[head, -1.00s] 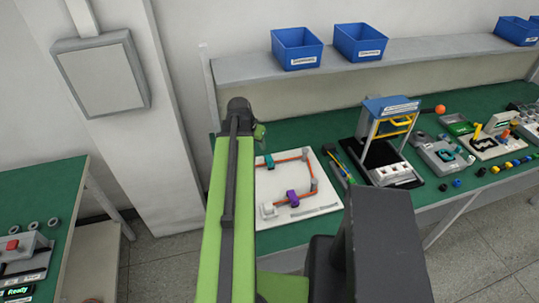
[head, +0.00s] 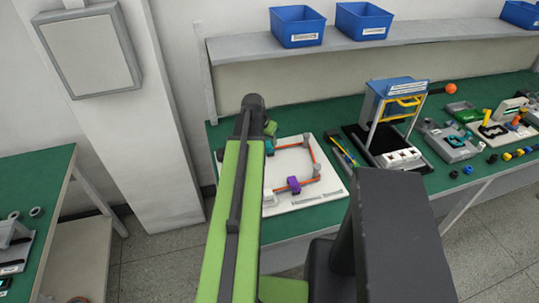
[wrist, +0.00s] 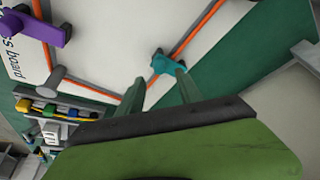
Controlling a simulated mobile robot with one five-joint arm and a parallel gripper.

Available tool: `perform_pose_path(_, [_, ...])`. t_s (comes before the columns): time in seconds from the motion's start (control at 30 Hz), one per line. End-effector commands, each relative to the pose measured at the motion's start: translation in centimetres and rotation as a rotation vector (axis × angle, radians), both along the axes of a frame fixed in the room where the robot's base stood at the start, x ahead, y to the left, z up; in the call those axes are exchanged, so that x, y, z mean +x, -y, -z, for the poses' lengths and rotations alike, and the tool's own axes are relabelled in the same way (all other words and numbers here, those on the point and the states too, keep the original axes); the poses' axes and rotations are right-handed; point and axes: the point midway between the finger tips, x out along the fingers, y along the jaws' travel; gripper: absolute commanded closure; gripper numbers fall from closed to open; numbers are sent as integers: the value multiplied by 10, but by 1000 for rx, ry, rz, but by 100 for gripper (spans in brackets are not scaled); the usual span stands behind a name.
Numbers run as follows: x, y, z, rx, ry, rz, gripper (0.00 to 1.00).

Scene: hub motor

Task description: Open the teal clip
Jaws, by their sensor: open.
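The teal clip (wrist: 168,64) sits on the orange cable at the edge of the white board (wrist: 110,40) in the wrist view. In the head view the teal clip (head: 268,147) is partly hidden by my arm. My gripper (wrist: 158,85) is open, its two fingers pointing toward the board. The teal clip lies just beyond the fingertips, nearer the right finger, and nothing is between the fingers. I cannot tell if the right fingertip touches it. A purple clip (head: 294,184) is on another stretch of the orange cable (head: 314,153).
A tool rack (head: 341,148) stands right of the board, then a blue-topped fixture (head: 396,90). More fixtures and small parts lie farther right on the green bench. Blue bins (head: 298,26) stand on the shelf behind. A pillar (head: 150,120) rises at the left.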

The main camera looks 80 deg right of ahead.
Motion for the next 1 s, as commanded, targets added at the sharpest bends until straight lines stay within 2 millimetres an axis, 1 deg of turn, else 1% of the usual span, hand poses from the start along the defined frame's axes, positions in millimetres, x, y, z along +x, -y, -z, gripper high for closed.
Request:
perform_pose_path(0.03, [-1, 6, 22, 0, 0, 0, 58])
perform_pose_path(0.1, [-3, 11, 34, 0, 0, 0, 58])
perform_pose_path(0.2, [-5, 16, 45, 0, 1, -1, 58])
perform_pose_path(0.3, [-6, 18, 49, 0, 1, -1, 58])
perform_pose_path(0.53, [-6, 18, 46, 0, 0, -2, 58])
perform_pose_path(0.57, [-6, 18, 46, 0, 0, -2, 60])
perform_pose_path(0.87, [-5, 18, 46, 0, 0, -2, 100])
perform_pose_path(1.0, [-5, 18, 46, 0, 1, -3, 100])
